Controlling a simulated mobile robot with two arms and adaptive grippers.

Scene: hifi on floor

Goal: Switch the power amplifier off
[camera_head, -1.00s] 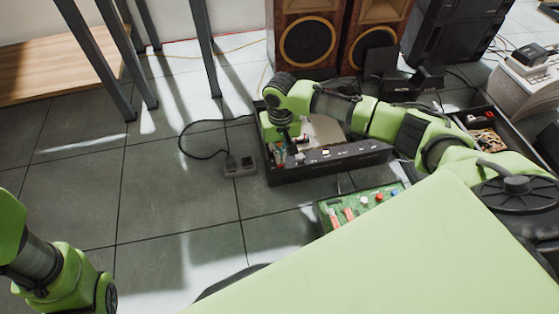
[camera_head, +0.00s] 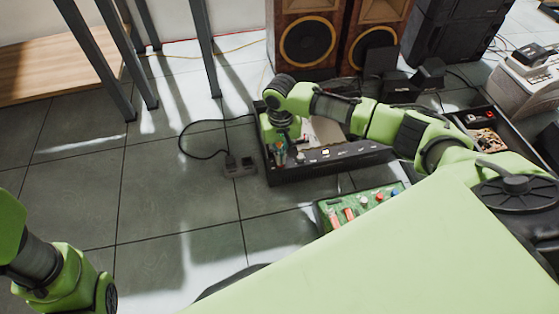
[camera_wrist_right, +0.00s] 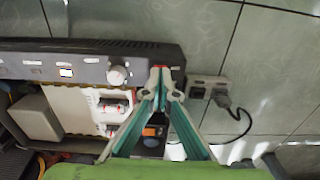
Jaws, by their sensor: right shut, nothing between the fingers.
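The power amplifier is an open black chassis on the floor; its front panel (camera_head: 330,165) faces me in the head view. In the right wrist view the panel (camera_wrist_right: 35,60) runs across the upper left, with small buttons, a lit white square (camera_wrist_right: 66,73) and a pale round knob (camera_wrist_right: 117,75). My right gripper (camera_wrist_right: 161,72) is shut and empty, its tips over the panel's end beside the knob. Whether they touch it I cannot tell. The right gripper (camera_head: 280,154) also shows in the head view at the chassis's left end. Only my left arm's links show, at lower left.
A power socket block (camera_head: 240,167) with a plugged cable lies left of the amplifier. A green box with coloured knobs (camera_head: 352,207) sits in front. Wooden speakers (camera_head: 308,38) stand behind. The tiled floor at left is clear.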

